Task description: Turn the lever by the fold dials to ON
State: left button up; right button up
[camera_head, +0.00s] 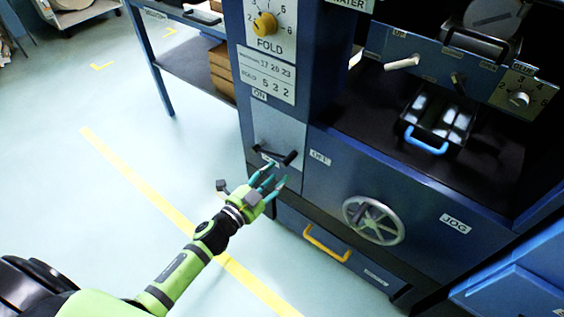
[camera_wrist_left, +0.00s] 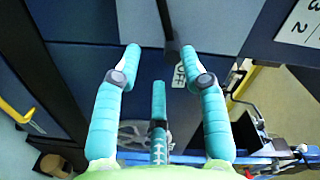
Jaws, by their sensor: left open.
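The lever (camera_head: 274,155) is a black bar on a grey plate (camera_head: 283,132) on the blue machine's front, below the yellow fold dial (camera_head: 265,24). An ON label (camera_head: 259,95) is above the plate and an OFF label (camera_head: 320,157) is to its right. The lever's free end points right, toward OFF. My left gripper (camera_head: 271,178) is open, with its teal fingers just below and in front of the lever. In the left wrist view the lever (camera_wrist_left: 171,28) comes down between the two upper fingertips of my gripper (camera_wrist_left: 160,70); contact is unclear. My right gripper is out of view.
A handwheel (camera_head: 373,220) by a JOG label and a yellow drawer handle (camera_head: 327,244) lie lower right of the gripper. A blue-handled tray (camera_head: 426,140) is in the bay on the right. Open floor with yellow tape (camera_head: 150,190) is left.

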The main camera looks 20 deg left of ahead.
aim_at(287, 160)
pick_arm(q)
jog(key=shift+m, duration=0.3)
jog(key=shift+r+b+x, duration=0.1)
jog(key=shift+r+x, duration=0.15)
jog(key=shift+x, duration=0.95)
jog(key=shift+r+b+x, duration=0.15)
jog(key=shift+r+x, duration=0.1)
jog(key=shift+x, duration=0.9)
jog(key=shift+r+b+x, duration=0.1)
jog(key=shift+r+x, duration=0.15)
jog(key=shift+x, duration=0.95)
jog(key=shift+d, duration=0.1)
grip_shut()
